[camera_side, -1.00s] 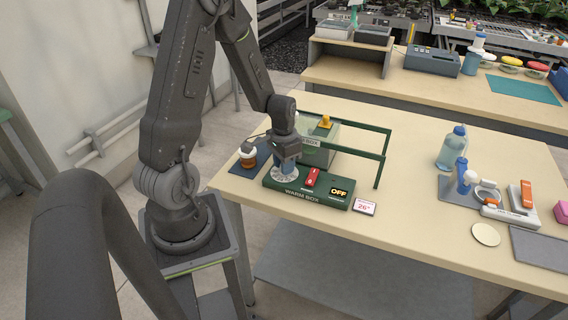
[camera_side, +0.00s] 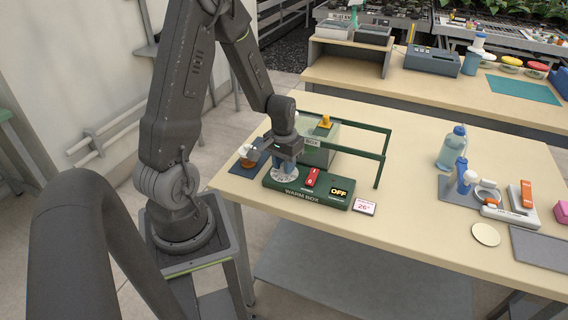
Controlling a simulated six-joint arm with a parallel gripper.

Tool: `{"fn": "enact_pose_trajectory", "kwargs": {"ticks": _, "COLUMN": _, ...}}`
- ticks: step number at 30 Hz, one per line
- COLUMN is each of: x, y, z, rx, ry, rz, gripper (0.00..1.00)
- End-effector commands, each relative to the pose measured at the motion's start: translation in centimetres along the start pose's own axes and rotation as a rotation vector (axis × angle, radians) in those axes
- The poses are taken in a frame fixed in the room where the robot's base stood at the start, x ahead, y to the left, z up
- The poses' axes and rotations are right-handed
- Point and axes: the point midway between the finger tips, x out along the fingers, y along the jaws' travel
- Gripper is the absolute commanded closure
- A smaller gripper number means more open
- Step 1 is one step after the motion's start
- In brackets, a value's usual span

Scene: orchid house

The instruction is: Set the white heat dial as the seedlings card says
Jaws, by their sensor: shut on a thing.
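The green warm box panel (camera_side: 312,197) sits near the left end of the bench. The white heat dial (camera_side: 284,185) is at its left end, under my gripper (camera_side: 285,172). My gripper points down and is shut on the dial, which is mostly hidden by the jaws. A red switch (camera_side: 312,177) is right of the dial. A dark display (camera_side: 339,192) reads OFF. A small card (camera_side: 364,207) with "26°" in red lies at the panel's right end; its smaller print is too small to read.
A green frame (camera_side: 362,150) and a clear box with a yellow knob (camera_side: 325,122) stand behind the panel. An orange-brown jar (camera_side: 248,157) stands close on the left. A blue bottle (camera_side: 451,148) and other items are farther right. The bench middle is clear.

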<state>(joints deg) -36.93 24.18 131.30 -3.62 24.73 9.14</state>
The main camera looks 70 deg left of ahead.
Motion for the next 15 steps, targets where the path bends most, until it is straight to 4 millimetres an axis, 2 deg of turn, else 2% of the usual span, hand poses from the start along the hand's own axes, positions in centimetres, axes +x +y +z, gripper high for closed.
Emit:
{"fn": "enact_pose_trajectory", "kwargs": {"ticks": 6, "x": -0.01, "y": 0.04, "z": -0.03, "rx": -0.158, "ry": 0.005, "rz": 0.0, "gripper": 0.96}}
{"fn": "enact_pose_trajectory", "kwargs": {"ticks": 15, "x": -0.01, "y": 0.05, "z": -0.02, "rx": -0.295, "ry": 0.009, "rz": 0.0, "gripper": 0.96}}
